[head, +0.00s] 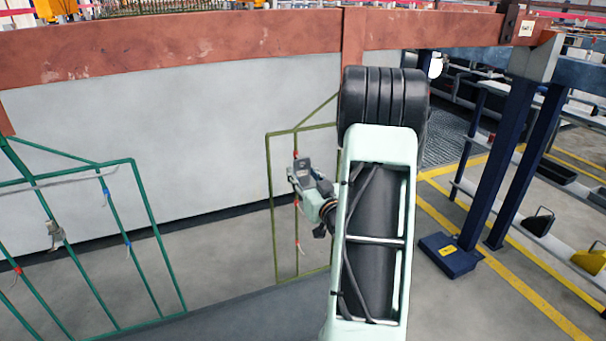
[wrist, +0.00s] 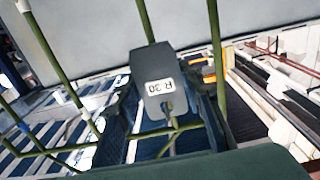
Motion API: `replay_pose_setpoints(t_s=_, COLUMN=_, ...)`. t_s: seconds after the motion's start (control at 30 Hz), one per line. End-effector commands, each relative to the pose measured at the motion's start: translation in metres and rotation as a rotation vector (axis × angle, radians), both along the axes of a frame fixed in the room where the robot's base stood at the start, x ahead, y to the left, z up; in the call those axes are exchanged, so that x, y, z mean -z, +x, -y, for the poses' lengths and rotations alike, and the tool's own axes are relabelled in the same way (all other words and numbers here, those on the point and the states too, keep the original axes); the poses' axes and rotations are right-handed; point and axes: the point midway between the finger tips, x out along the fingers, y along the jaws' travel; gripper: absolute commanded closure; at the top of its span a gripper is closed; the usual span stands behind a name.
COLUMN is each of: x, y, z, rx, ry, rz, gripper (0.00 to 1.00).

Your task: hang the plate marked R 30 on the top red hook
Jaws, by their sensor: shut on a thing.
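The grey plate marked R 30 (wrist: 156,88) is between the dark fingers of my gripper (wrist: 166,112), which is shut on it. Its label faces the wrist camera and reads tilted. In the head view my gripper (head: 305,180) holds the plate at the olive rack (head: 270,200). A red mark of the top hook (head: 295,154) shows just above the plate. In the wrist view olive rods (wrist: 150,133) cross near the plate's lower end, by its hole. I cannot tell whether the hook passes through the hole.
A lower red hook (head: 298,246) hangs on the olive rack. A green rack (head: 150,220) at left has red and blue hooks and a hanging grey part (head: 55,234). A rust-red beam (head: 180,48) runs above. A blue post (head: 500,150) stands at right.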

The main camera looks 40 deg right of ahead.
Motion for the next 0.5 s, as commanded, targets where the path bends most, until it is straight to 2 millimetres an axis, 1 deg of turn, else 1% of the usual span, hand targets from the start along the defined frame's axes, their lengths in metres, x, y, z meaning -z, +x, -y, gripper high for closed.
replay_pose_setpoints(t_s=0.27, x=-0.0003, y=0.0004, z=0.0002, rx=0.0, ry=0.0, rz=0.001, gripper=0.94)
replay_pose_setpoints(t_s=0.5, x=0.0041, y=0.0031, z=0.0009, rx=0.0, ry=0.0, rz=0.001, gripper=0.94)
